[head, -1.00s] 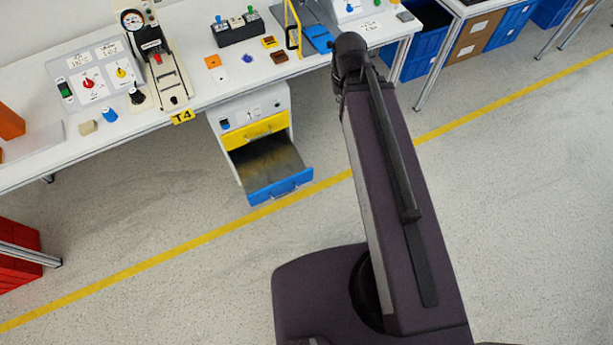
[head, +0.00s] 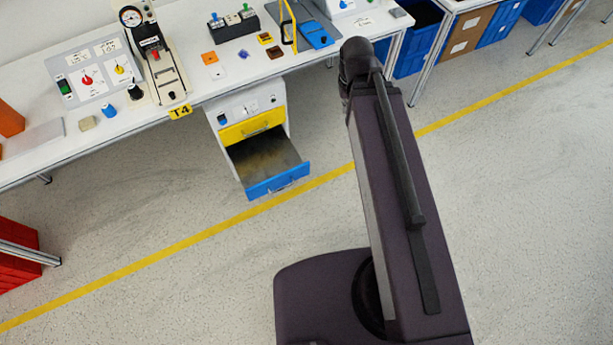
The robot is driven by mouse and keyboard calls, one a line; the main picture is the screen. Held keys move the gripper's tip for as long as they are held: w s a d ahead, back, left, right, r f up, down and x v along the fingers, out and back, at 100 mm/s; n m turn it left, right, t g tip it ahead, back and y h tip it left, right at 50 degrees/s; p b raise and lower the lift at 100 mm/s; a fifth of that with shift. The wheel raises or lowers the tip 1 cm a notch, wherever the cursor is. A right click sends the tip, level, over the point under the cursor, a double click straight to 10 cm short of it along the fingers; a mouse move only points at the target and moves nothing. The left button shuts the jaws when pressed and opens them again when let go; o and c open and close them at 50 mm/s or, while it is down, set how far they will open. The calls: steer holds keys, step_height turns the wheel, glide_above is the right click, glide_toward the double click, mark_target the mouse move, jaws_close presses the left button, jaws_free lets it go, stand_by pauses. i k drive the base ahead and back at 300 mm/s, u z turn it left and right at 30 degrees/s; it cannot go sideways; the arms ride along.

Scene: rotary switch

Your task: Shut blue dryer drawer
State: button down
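The blue drawer (head: 278,182) of the white cabinet (head: 221,124) under the workbench is pulled far out. Its blue front with a handle faces me and its dark inside looks empty. The yellow drawer (head: 252,127) above it is shut. My gripper does not show in the head view.
The white workbench (head: 45,165) carries a switch panel (head: 92,75), a press-like device (head: 158,62) and small loose parts. Blue bins (head: 420,42) stand at the upper right and red crates (head: 17,250) at the left. The floor in front of the drawer is clear, crossed by a yellow line.

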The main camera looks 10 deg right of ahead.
mark_target(266, 162)
steer(key=k, duration=1.5)
steer(key=u, duration=1.25)
steer(key=i, duration=1)
steer(key=z, duration=0.1)
